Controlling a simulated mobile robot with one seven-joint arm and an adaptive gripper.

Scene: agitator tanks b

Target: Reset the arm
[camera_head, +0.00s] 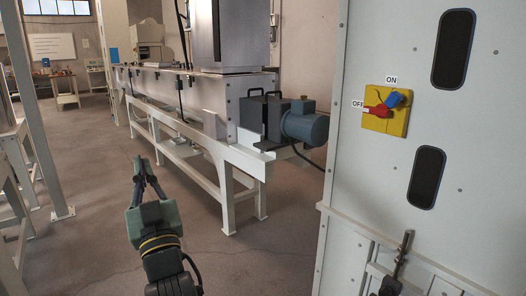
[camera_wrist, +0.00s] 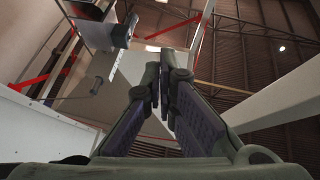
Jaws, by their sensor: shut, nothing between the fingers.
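My gripper (camera_head: 147,176) is in the lower left of the head view, on the green and black end of my arm. It is in open air over the floor, left of the grey cabinet and in front of the long machine. In the wrist view, my gripper (camera_wrist: 163,68) has its two dark fingers close together with nothing between them. The wrist view looks upward toward the roof.
A grey cabinet (camera_head: 430,190) with a yellow switch plate (camera_head: 386,111) and red and blue handles stands at right. A long machine on a white frame (camera_head: 214,182) with a blue motor (camera_head: 305,126) stands behind. A pale post (camera_head: 33,110) is at left. Floor (camera_head: 110,222) is clear around my gripper.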

